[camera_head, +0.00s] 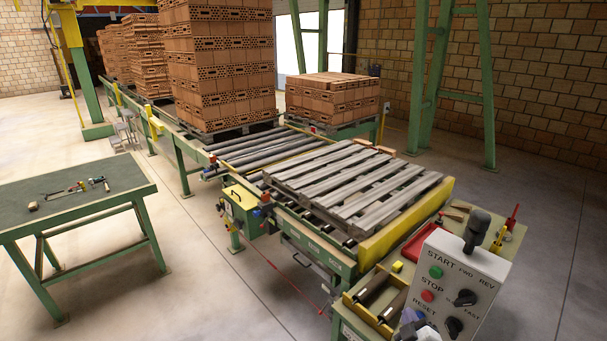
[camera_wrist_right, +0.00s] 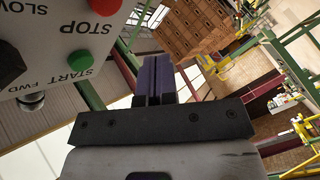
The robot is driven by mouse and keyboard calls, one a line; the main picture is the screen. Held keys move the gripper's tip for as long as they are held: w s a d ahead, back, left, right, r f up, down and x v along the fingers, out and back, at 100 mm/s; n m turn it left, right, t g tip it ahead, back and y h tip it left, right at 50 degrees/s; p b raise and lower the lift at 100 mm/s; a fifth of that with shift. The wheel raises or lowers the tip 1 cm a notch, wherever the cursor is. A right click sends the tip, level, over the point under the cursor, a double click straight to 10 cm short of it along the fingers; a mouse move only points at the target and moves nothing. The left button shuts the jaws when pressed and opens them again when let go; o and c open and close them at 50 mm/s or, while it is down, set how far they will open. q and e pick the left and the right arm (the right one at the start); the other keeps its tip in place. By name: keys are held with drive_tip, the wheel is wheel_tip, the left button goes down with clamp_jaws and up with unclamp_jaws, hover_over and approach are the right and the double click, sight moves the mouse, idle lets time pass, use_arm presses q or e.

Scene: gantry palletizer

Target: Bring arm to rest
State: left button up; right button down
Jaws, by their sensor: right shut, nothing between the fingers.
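My right gripper (camera_head: 412,322) shows only in part at the bottom edge of the head view, in front of the lower left of the grey control box (camera_head: 455,275). In the right wrist view its two dark purple fingers (camera_wrist_right: 154,82) are together, with nothing between them. The control box (camera_wrist_right: 58,45) fills the upper left of that view, with a red STOP button (camera_wrist_right: 82,7) and a green START button (camera_wrist_right: 82,59). The fingertips appear apart from the box. My left gripper is not in view.
An empty wooden pallet (camera_head: 350,185) lies on the roller conveyor (camera_head: 250,150). Brick stacks (camera_head: 220,65) stand behind it. A green-legged table (camera_head: 75,195) with small tools stands at left. A yellow tray with rollers (camera_head: 375,300) lies beside the control box. The floor between is clear.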

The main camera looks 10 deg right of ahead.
drive_tip(key=s+a+r+m+g+y+p, duration=0.1)
drive_tip(key=s+a+m+g+p, duration=0.3)
drive_tip(key=s, duration=0.6)
drive_tip(key=s+a+r+n+g+y, duration=0.1)
drive_tip(key=s+a+g+y, duration=0.15)
drive_tip(key=s+a, duration=0.45)
drive_tip(key=s+a+r+m+g+p, duration=0.1)
drive_tip(key=s+a+m+g+p, duration=0.2)
drive_tip(key=s, duration=0.9)
drive_tip(key=s+f+n+g+p, duration=0.1)
drive_tip(key=s+f+g, duration=0.2)
drive_tip(key=s, duration=0.6)
drive_tip(key=shift+s+a+f+g, duration=0.35)
drive_tip(key=shift+s+a+f, duration=0.1)
drive_tip(key=shift+f, duration=0.2)
drive_tip(key=shift+y, duration=0.25)
